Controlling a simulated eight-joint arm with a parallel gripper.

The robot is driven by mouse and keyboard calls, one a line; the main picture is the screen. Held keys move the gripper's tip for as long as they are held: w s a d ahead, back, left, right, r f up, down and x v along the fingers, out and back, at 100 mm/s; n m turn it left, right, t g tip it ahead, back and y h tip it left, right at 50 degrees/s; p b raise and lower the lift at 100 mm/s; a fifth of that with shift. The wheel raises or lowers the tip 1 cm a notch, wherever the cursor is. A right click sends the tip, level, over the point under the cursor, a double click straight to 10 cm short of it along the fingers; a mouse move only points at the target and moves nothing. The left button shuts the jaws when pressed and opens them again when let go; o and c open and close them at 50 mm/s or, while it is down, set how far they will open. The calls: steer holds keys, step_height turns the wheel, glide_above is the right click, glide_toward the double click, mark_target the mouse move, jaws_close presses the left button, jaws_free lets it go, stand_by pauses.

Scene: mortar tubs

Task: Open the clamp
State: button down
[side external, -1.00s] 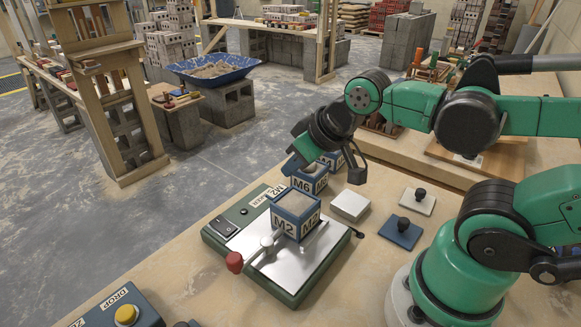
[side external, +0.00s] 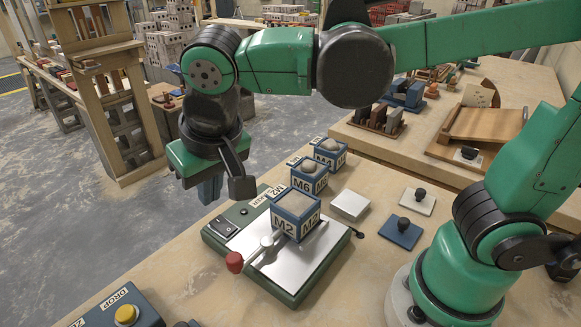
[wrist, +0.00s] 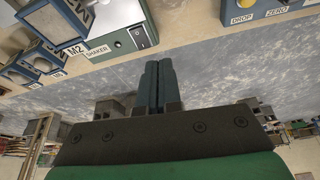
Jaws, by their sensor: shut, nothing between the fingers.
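The clamp's lever has a red knob (side external: 234,262) and a pale rod with a pivot (side external: 267,242). It lies at the front of the green shaker (side external: 296,292), against the blue M2 mortar tub (side external: 283,225) on the metal plate. My gripper (side external: 210,190) points down beyond the shaker's far left edge, above the floor, well apart from the lever. Its fingers are together and empty, as the wrist view (wrist: 160,68) shows. In the wrist view the shaker's switch end (wrist: 130,42) shows at the top; the red knob is not seen there.
Tub M6 (side external: 309,175) and another tub (side external: 330,150) stand behind the shaker. A pale block (side external: 350,204) and two knobbed plates, one blue (side external: 401,232) and one white (side external: 419,201), lie to its right. A box with a yellow button (side external: 125,314) stands at the front left.

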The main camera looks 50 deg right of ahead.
steer(key=shift+f, duration=0.1)
steer(key=x, duration=1)
steer(key=shift+s, duration=0.15)
steer(key=shift+s+a, duration=0.2)
steer(key=shift+s, duration=1.7)
